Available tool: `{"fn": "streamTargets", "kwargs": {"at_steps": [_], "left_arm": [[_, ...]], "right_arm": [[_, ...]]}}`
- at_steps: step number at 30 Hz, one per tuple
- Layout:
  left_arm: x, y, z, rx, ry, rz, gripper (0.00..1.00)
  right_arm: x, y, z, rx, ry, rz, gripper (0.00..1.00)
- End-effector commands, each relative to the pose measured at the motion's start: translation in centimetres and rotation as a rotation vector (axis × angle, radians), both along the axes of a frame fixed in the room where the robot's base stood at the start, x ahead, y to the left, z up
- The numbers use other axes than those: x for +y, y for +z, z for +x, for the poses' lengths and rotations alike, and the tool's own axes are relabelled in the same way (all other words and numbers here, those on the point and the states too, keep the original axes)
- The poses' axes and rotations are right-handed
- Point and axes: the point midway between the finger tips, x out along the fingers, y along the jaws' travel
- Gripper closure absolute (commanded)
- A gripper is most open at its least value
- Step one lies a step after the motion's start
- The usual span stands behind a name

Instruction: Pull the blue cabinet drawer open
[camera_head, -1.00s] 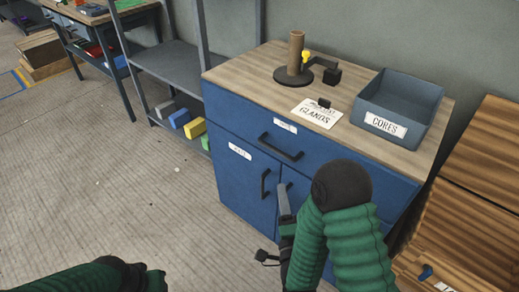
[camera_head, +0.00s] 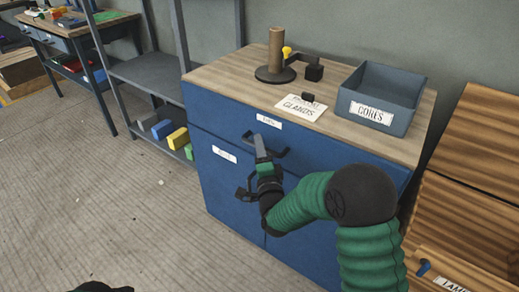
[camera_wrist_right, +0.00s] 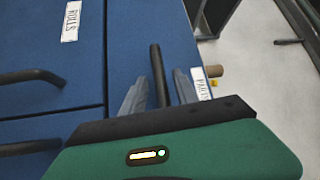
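The blue cabinet (camera_head: 215,185) stands ahead with a wooden top. Its wide top drawer (camera_head: 222,112) is shut, its front flush with the cabinet. The drawer has a dark bar handle (camera_head: 283,153) and a white label (camera_head: 269,121). My right gripper (camera_head: 262,150) is at the left part of this handle. In the right wrist view, its two grey fingers (camera_wrist_right: 160,92) stand apart, with the dark handle bar (camera_wrist_right: 156,70) between them and gaps on both sides. Only a dark piece of my left arm shows at the bottom left edge; its gripper is out of view.
On the cabinet top are a grey bin (camera_head: 349,103) labelled CORES, a stand with a brown tube (camera_head: 276,50) and a card (camera_head: 301,107). A grey shelf (camera_head: 160,75) stands left, wooden boxes (camera_head: 485,160) right. The floor in front is clear.

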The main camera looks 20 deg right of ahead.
Motion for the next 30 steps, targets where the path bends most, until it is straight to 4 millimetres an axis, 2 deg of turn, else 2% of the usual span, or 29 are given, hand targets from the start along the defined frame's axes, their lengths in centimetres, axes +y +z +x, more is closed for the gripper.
{"fn": "streamTargets", "kwargs": {"at_steps": [7, 16, 30], "left_arm": [[0.0, -0.01, 0.0, 0.0, 0.0, 0.0, 0.64], [0.0, -0.01, 0.0, 0.0, 0.0, 0.0, 0.64], [0.0, -0.03, 0.01, 0.0, 0.0, 0.0, 0.64]], "right_arm": [[-0.03, 0.02, 0.21, 0.001, 0.0, 0.0, 0.64], [-0.03, -0.02, 0.18, 0.001, 0.0, 0.0, 1.0], [-0.04, -0.19, 0.16, 0.005, 0.0, 0.001, 1.0]]}}
